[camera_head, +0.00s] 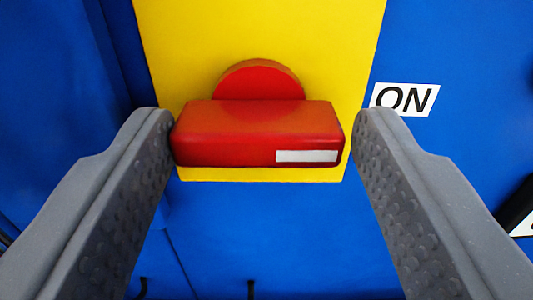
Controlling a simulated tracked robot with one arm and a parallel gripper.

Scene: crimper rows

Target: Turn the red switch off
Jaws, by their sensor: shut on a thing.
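The red switch (255,132) is a wide block-shaped handle in front of a round red base (259,80). It lies level across the picture, with a white mark (306,156) near its right end. It is mounted on a yellow plate (255,30) on a blue panel. My gripper (262,135) has one grey finger at each end of the handle and is shut on it lengthwise. The left fingertip touches the handle's left end; a narrow gap seems to show at the right end.
A white label reading "ON" (404,98) is on the blue panel (455,45) to the right of the plate. A black part with a white patch (522,212) shows at the right edge. Small dark hooks (251,290) show at the bottom edge.

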